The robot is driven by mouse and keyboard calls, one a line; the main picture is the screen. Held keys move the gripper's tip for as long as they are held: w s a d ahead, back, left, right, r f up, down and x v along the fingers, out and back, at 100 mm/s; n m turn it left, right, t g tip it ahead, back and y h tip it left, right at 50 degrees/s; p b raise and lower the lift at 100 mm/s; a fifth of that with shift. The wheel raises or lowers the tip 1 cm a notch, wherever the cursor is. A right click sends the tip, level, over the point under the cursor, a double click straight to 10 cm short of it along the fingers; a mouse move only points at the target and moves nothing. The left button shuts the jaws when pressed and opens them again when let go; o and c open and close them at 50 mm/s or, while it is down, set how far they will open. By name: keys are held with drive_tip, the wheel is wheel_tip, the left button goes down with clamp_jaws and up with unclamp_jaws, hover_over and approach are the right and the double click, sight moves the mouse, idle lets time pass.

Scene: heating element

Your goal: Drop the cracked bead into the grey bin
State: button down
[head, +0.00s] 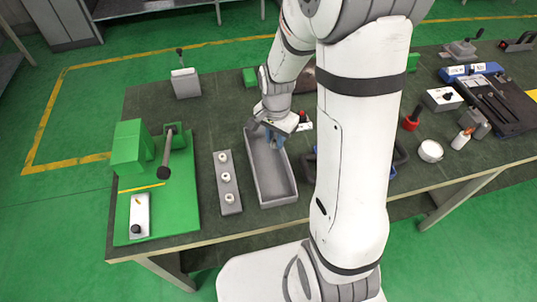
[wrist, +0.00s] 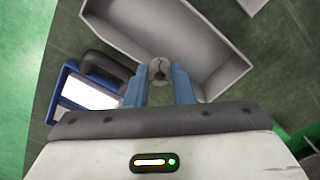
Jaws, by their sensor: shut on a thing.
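The cracked bead (wrist: 160,71) is a small grey ring with a dark crack, seen in the wrist view between my two blue fingertips. My gripper (wrist: 159,82) is shut on it. In the head view my gripper (head: 274,138) is over the far end of the grey bin, and the bead cannot be made out there. The grey bin (head: 277,201) is a long open tray on the dark table. In the wrist view the bin (wrist: 215,85) lies beyond the bead, and its floor looks empty.
A grey holder (head: 232,208) with 3 pale beads stands left of the bin. Farther left is a green station (head: 180,205) with a black-knobbed lever. A blue-and-black item (wrist: 75,95) lies beside the bin. Tools and a white dish (head: 430,151) are at right.

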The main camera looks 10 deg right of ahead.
drive_tip(key=shift+f+b, duration=2)
drive_tip(key=shift+f, duration=0.95)
drive_tip(key=shift+s, duration=0.1)
drive_tip(key=c, duration=1.2)
unclamp_jaws()
drive_tip(key=shift+o, duration=0.2)
drive_tip(key=shift+r, duration=0.1)
wheel_tip(320, 180, up, 8)
drive_tip(key=shift+b, duration=0.3)
